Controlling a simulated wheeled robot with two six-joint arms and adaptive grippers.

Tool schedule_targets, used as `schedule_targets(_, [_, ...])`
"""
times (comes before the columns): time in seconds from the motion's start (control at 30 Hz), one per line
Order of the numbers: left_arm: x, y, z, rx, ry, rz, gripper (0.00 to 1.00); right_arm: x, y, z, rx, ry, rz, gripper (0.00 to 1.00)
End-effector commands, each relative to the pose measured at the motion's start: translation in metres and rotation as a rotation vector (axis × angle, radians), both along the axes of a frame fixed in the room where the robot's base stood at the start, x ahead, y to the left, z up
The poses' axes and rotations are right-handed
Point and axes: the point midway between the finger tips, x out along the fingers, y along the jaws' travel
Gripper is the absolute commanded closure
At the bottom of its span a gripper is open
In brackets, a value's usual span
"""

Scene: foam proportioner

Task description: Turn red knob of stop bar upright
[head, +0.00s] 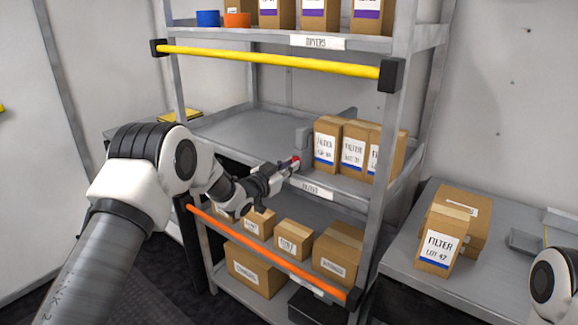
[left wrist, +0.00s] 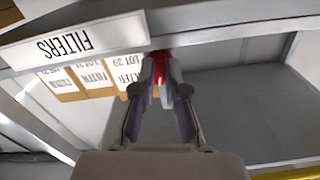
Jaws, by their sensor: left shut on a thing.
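My left gripper (head: 290,165) reaches in from the left and is shut on the knob. In the left wrist view, the fingertips of my left gripper (left wrist: 161,75) close around the red knob (left wrist: 160,60), which shows between and above them. The fingers hide part of the knob, so its exact angle cannot be told. My right gripper is not in view; only a piece of that arm shows at the right edge.
Filter boxes (head: 341,146) stand right of the knob on the middle shelf; its left part is bare. A yellow bar (head: 270,59) crosses above and an orange bar (head: 265,250) below. More boxes (head: 295,238) fill the lower shelf. A side table (head: 400,258) holds two boxes.

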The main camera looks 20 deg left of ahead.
Motion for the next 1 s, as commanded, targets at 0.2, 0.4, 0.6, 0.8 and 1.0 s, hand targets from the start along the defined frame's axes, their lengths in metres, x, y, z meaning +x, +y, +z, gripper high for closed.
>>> schedule_targets(0.2, [-0.0001,-0.0006,-0.0005,-0.124,0.046,-0.001,1.00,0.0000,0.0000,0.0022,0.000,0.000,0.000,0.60])
schedule_targets(0.4, [-0.0002,-0.0006,-0.0010,-0.190,0.070,-0.001,1.00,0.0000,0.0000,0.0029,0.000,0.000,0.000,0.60])
schedule_targets(0.6, [-0.0003,-0.0007,-0.0013,-0.214,0.080,-0.002,1.00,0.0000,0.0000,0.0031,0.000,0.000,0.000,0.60])
schedule_targets(0.8, [-0.0002,-0.0007,-0.0015,-0.215,0.080,-0.001,1.00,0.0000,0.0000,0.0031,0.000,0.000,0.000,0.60])
schedule_targets(1.0, [-0.0002,-0.0006,-0.0016,-0.215,0.080,-0.001,0.78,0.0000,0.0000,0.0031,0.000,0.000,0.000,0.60])
